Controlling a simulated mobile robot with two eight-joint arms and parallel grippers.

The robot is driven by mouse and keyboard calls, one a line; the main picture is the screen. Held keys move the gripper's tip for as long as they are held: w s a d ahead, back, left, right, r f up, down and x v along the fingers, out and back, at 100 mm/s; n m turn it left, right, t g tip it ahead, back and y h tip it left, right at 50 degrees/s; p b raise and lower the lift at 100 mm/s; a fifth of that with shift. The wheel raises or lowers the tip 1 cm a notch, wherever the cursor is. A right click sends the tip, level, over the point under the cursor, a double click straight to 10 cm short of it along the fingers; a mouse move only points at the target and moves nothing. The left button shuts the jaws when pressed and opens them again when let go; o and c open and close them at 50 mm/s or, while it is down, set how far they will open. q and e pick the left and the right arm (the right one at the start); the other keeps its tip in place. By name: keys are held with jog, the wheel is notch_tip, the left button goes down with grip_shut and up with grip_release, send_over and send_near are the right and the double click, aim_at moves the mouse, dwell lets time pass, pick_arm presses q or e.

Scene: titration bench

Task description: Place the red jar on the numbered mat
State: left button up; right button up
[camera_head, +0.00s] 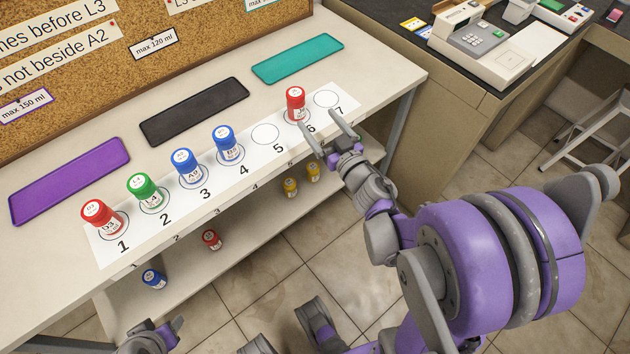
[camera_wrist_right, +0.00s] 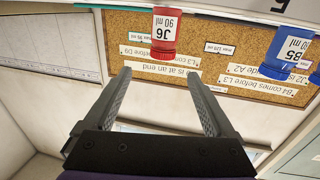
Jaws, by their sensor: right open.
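The white numbered mat (camera_head: 223,190) lies along the bench. A red jar (camera_head: 296,104) stands upright at spot 6; the right wrist view shows it (camera_wrist_right: 164,35), labelled J6 90 ml. Another red jar (camera_head: 103,218) is at spot 1, and a third red jar (camera_head: 211,240) is on the lower shelf. My right gripper (camera_head: 319,122) is open and empty, its fingertips close to the jar at spot 6. That jar is ahead of the fingers (camera_wrist_right: 160,85) in the wrist view. My left gripper (camera_head: 158,328) shows at the bottom edge; its jaw state is unclear.
A green jar (camera_head: 148,193) is at spot 2, and blue jars (camera_head: 187,166) (camera_head: 228,145) are at spots 3 and 4. Spots 5 and 7 are empty. Purple (camera_head: 69,181), black (camera_head: 194,112) and teal (camera_head: 298,59) trays lie behind. The lower shelf holds blue (camera_head: 154,279) and yellow (camera_head: 291,187) jars.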

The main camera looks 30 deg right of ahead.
jog(key=s+a+f+g, duration=0.3)
jog(key=s+a+g, duration=0.1)
jog(key=s, duration=0.2)
jog(key=s+a+f+g+y, duration=0.1)
jog(key=s+a+f+g, duration=0.2)
jog(key=s+a+g, duration=0.1)
jog(key=s+a+f+n+g, duration=0.1)
jog(key=s+a+f+g, duration=0.2)
jog(key=s, duration=0.6)
jog(key=a+g, duration=0.2)
jog(key=a, duration=0.1)
jog(key=shift+a+f+y, duration=0.15)
jog(key=shift+a+y, duration=0.05)
jog(key=shift+y, duration=0.2)
